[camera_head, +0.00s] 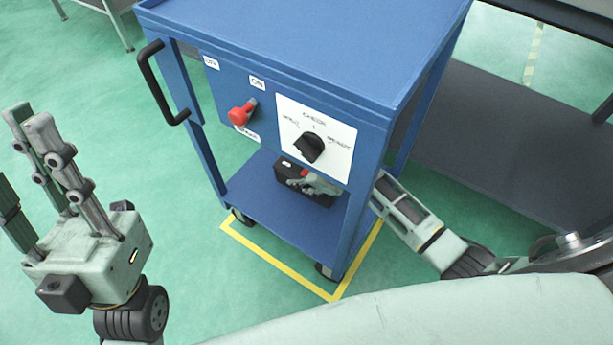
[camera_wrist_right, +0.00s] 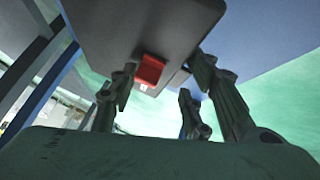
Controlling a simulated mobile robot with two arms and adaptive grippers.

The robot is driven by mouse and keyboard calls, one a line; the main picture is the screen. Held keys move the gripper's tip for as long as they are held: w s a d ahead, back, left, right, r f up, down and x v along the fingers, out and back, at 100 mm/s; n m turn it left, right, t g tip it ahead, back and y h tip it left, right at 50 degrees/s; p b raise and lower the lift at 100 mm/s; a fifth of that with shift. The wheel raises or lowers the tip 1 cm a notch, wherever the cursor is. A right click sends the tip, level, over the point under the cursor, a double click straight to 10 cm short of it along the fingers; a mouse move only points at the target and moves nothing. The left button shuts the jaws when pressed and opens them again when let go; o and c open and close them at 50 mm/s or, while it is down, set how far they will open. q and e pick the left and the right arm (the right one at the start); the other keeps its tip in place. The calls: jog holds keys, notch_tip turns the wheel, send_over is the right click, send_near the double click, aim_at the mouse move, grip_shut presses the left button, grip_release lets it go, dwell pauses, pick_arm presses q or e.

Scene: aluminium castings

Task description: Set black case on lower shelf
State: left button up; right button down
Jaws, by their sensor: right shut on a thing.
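The black case (camera_head: 318,199) is inside the blue cart, between its front panel and its lower shelf (camera_head: 290,222). I cannot tell whether it touches the shelf. My right gripper (camera_head: 312,184) reaches in from the right, under the panel, and is shut on the case; the panel hides part of both. In the right wrist view the case (camera_wrist_right: 125,28) fills the upper middle, with a red part (camera_wrist_right: 150,70) on it, and the right fingers (camera_wrist_right: 160,95) are around it. My left gripper (camera_head: 25,150) is empty and open at the left, away from the cart.
The cart's top (camera_head: 310,35) is bare. Its panel carries a red switch (camera_head: 242,112) and a black knob (camera_head: 309,147), with a black handle (camera_head: 152,85) at the left. Yellow floor tape (camera_head: 280,265) borders the cart. A dark low shelf (camera_head: 500,130) stands at the right.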

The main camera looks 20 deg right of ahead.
dwell(0.3)
jog(key=c, duration=0.9)
grip_release()
